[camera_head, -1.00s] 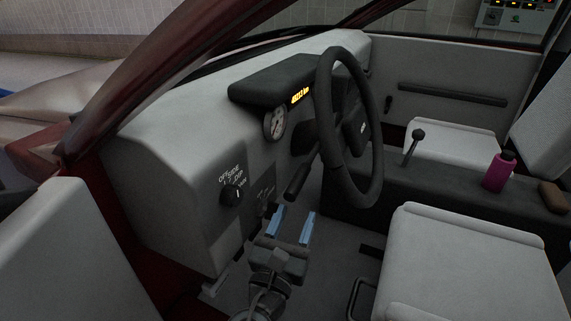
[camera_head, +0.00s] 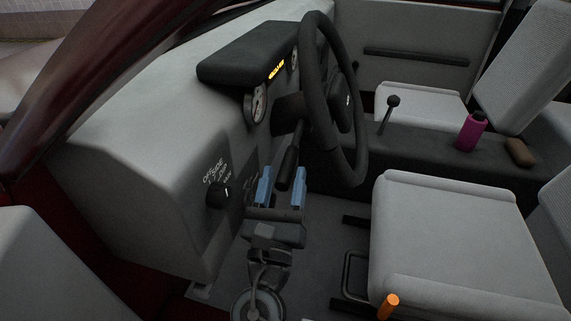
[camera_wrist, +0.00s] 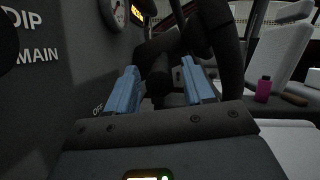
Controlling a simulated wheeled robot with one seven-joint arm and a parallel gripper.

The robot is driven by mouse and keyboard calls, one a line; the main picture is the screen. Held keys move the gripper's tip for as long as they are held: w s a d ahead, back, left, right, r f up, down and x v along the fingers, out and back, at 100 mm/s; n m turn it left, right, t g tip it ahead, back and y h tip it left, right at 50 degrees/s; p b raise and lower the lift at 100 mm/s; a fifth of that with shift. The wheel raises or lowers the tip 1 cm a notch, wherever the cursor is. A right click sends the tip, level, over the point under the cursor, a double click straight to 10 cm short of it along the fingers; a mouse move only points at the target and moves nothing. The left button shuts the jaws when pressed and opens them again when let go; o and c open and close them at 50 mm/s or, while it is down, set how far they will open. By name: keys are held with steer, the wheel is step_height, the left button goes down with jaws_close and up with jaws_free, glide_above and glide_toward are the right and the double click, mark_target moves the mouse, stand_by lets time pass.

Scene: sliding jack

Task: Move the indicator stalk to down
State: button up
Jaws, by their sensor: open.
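The indicator stalk (camera_head: 289,165) is a dark rod with a thicker end, slanting down from the steering column behind the steering wheel (camera_head: 318,90). My gripper (camera_head: 283,175) is open, with its two blue fingers upright around the stalk's lower end in the head view. In the wrist view the stalk's dark thick end (camera_wrist: 158,76) shows between the blue fingers, with gaps on both sides. I cannot tell whether a finger touches it.
The rotary light switch (camera_head: 217,194) is on the dashboard left of my gripper. The front seat (camera_head: 450,235) is at right, with an orange cylinder (camera_head: 388,306) near its front edge. A gear lever (camera_head: 389,113) and magenta bottle (camera_head: 471,132) are farther back.

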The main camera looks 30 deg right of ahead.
mark_target(289, 155)
steer(key=shift+x, duration=1.7)
steer(key=shift+s, duration=0.1)
jaws_close()
